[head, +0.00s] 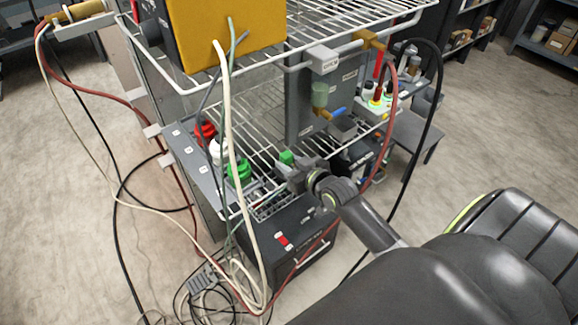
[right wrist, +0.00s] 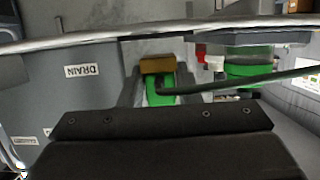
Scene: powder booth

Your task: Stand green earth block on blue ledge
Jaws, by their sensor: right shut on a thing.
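The green earth block (head: 287,157) shows as a small green piece at the tip of my right gripper (head: 291,170) in the head view. That gripper is shut on it, above the lower wire shelf. In the right wrist view the green block (right wrist: 160,97) sits at the jaws, with a brown piece against its far end and a dark rod or cable crossing in front. Part of the block is hidden by the gripper. I cannot make out a blue ledge for certain; a small blue piece (head: 337,112) shows by the grey upright panel. My left gripper is not in view.
Red (head: 205,132), white (head: 218,151) and green (head: 239,171) round fittings stand left of the gripper. Pale cables (head: 228,110) hang in front of the wire rack. A yellow box (head: 225,38) sits on the upper shelf. A dark case (head: 290,248) stands below.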

